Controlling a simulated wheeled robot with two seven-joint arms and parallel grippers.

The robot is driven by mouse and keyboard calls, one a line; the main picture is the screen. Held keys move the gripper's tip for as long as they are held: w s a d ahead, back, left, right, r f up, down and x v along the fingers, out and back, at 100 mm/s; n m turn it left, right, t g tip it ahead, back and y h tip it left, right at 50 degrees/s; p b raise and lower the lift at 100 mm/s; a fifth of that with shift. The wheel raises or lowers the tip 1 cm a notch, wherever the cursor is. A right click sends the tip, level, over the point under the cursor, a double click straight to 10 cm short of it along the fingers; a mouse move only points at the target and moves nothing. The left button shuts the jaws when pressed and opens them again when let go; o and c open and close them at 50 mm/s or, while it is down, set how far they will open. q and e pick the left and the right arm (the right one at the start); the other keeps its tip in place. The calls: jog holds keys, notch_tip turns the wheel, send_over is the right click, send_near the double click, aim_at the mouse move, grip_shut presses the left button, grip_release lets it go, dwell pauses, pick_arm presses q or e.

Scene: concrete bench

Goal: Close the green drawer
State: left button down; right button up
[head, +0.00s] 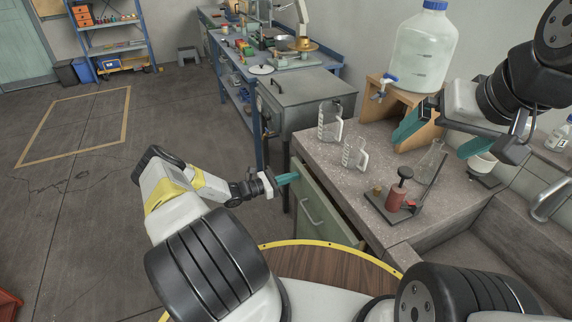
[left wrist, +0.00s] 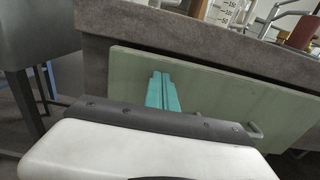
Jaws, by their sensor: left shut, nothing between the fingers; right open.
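The green drawer (head: 322,208) stands out from under the concrete bench, with a dark gap showing behind its front in the head view. Its pale green front (left wrist: 205,92) fills the middle of the left wrist view, with a handle (left wrist: 254,130) toward the lower right. My left gripper (head: 289,179) has teal fingers and is shut and empty, at the upper left part of the drawer front. In the left wrist view its fingers (left wrist: 162,90) overlap the front; I cannot tell whether they touch. My right gripper (head: 436,135) is open and empty above the bench top.
A grey metal cabinet (head: 305,98) is beyond the drawer.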

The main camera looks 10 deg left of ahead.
aim_at(303, 173)
pick_arm(q)
jog(key=x, duration=0.4)
jog(key=shift+w+d, duration=0.1)
jog(key=shift+d, duration=0.05)
jog(key=shift+w+d+r, duration=0.1)
jog(key=shift+w+d, duration=0.05)
jog(key=shift+d, duration=0.05)
